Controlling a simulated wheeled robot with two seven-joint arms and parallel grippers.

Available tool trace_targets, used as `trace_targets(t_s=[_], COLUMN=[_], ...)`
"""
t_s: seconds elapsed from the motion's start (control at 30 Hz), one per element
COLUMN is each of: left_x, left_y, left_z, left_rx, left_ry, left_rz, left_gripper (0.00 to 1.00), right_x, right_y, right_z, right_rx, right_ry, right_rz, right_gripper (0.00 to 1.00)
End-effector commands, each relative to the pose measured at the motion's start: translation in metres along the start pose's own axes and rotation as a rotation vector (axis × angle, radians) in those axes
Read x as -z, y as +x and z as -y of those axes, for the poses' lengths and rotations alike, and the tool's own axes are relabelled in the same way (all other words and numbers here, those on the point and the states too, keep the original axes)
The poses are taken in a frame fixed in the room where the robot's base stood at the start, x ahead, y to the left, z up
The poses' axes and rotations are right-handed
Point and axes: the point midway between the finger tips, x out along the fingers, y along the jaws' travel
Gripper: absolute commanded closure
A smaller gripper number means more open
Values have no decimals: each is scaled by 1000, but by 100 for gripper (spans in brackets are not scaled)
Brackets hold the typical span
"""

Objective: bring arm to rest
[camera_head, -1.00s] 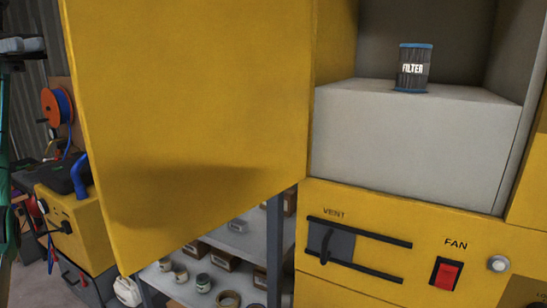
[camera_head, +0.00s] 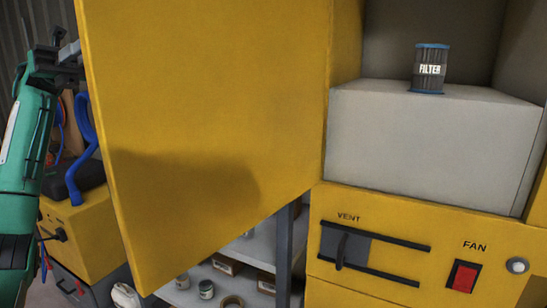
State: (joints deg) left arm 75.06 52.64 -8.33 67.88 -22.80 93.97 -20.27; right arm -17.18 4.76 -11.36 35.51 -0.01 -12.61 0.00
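My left arm, green and grey, stands at the left edge of the head view. Its dark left gripper (camera_head: 68,58) is beside the outer edge of the open yellow door (camera_head: 205,120). The gripper's far part is cut off by the door, so I cannot tell whether it is open or shut. My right gripper is not in view. A dark filter with blue ends (camera_head: 430,70) stands upright on the grey block (camera_head: 430,140) inside the yellow cabinet.
The cabinet's front panel has a VENT slider (camera_head: 345,245), a red FAN switch (camera_head: 463,276) and a round button (camera_head: 517,265). A shelf (camera_head: 255,250) with boxes and jars is below the door. A yellow machine with a blue hose (camera_head: 80,235) stands at the left.

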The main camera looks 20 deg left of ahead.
Motion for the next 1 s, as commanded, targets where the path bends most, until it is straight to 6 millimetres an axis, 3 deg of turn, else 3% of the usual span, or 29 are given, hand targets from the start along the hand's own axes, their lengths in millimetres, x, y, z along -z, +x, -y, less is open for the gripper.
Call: trace_targets(t_s=[0.27,0.47,0.73,0.87,1.0], left_x=[47,104,213,279,358], left_y=[38,53,52,46,38], left_z=[-103,-176,-248,-269,-278], left_rx=[-13,-59,-174,-255,-363], left_ry=[-256,-488,-824,-991,-1171], left_rz=[318,607,1010,1207,1418], left_gripper=[83,83,83,83,83], right_x=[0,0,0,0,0], right_y=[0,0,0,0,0], right_z=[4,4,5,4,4], right_rx=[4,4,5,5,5], right_ry=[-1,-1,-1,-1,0], right_rz=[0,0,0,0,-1], right_gripper=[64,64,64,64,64])
